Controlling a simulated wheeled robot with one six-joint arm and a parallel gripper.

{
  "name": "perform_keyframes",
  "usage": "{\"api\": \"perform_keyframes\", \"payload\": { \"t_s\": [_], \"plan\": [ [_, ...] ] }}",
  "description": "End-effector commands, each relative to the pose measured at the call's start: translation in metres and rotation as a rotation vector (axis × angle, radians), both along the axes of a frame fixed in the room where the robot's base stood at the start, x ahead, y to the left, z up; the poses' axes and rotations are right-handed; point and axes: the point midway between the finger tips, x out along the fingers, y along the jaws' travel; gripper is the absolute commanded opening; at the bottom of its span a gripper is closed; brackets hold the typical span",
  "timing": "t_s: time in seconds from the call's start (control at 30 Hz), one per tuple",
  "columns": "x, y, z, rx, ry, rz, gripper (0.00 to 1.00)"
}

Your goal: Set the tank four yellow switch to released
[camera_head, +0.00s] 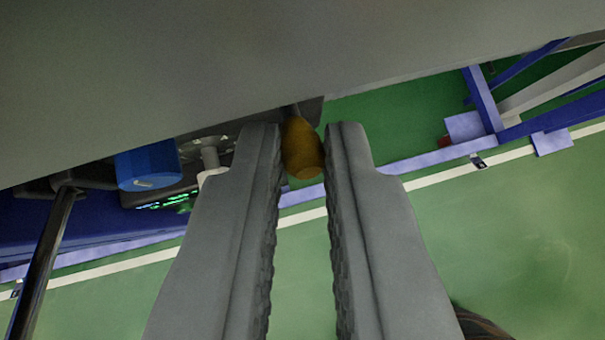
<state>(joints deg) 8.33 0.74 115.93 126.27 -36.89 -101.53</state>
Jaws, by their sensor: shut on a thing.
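In the head camera view, the yellow switch (301,148) is a small rounded orange-yellow knob. It sticks out from a dark mount under the edge of a large grey surface. My gripper (303,150) has its two grey fingers on either side of the knob, near the fingertips. The gripper is shut on the knob. The knob's rear end and the mount are partly hidden by the fingertips. No tank number shows in this view.
A large grey surface (200,70) fills the top. A blue cylinder (149,166) and a black rod (42,260) are at the left. Blue frame beams (483,98) stand at the upper right. Green floor (520,240) with a white line lies below.

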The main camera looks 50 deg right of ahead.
Motion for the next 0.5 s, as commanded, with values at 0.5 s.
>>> {"api": "perform_keyframes", "payload": {
  "t_s": [0.5],
  "plan": [
    [0.0008,-0.0002,0.0016,-0.001,-0.002,0.0,0.33]
  ]
}}
